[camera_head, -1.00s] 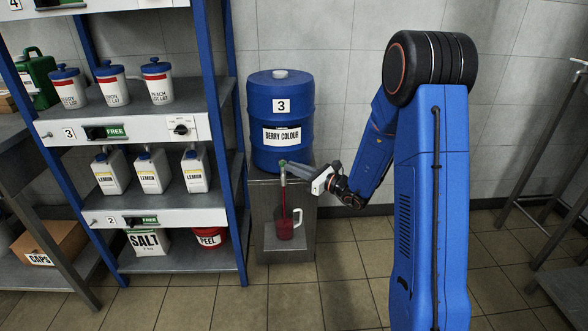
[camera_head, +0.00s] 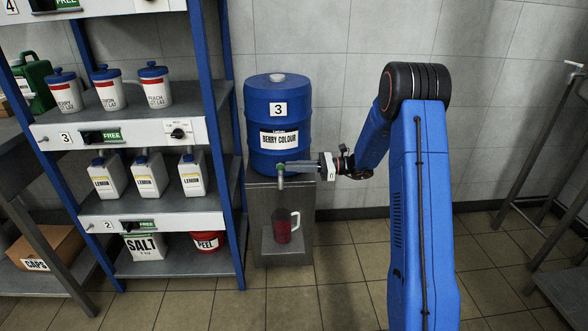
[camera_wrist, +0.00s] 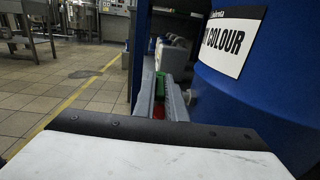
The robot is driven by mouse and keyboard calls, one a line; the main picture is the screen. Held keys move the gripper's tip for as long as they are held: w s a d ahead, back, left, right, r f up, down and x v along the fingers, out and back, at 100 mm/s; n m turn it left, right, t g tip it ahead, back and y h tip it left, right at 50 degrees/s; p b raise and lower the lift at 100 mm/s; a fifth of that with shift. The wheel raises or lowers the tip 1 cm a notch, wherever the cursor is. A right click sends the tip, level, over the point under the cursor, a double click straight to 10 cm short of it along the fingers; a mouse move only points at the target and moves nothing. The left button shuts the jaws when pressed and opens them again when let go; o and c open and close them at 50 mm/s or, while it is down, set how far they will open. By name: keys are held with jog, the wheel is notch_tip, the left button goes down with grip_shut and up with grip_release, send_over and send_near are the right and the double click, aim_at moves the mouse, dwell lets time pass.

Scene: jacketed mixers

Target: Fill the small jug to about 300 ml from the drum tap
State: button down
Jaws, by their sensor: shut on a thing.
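The blue drum (camera_head: 278,108), labelled BERRY COLOUR and 3, stands on a grey metal stand. Its tap (camera_head: 281,180) sticks out at the front with a green handle. My gripper (camera_head: 284,167) reaches in from the right and is shut on the tap handle (camera_wrist: 160,86), which shows green between the fingers in the wrist view. The small jug (camera_head: 282,228) stands upright below the spout on the stand's low shelf, its pale handle to the right. It holds dark red liquid; I cannot read the level. No stream shows between spout and jug.
A shelf rack (camera_head: 160,129) with blue posts stands left of the drum, holding labelled jars, lemon jugs, a salt bag and a red peel tub (camera_head: 206,242). The tiled floor right of the stand is clear. Metal table legs stand at the far right.

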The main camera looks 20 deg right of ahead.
jog(key=shift+w+n+g, duration=0.15)
jog(key=shift+n+g, duration=0.25)
jog(key=shift+g, duration=0.2)
jog(key=c, duration=1.8)
grip_release()
jog(key=shift+d, duration=0.1)
jog(key=s+d, duration=0.3)
jog(key=d, duration=1.4)
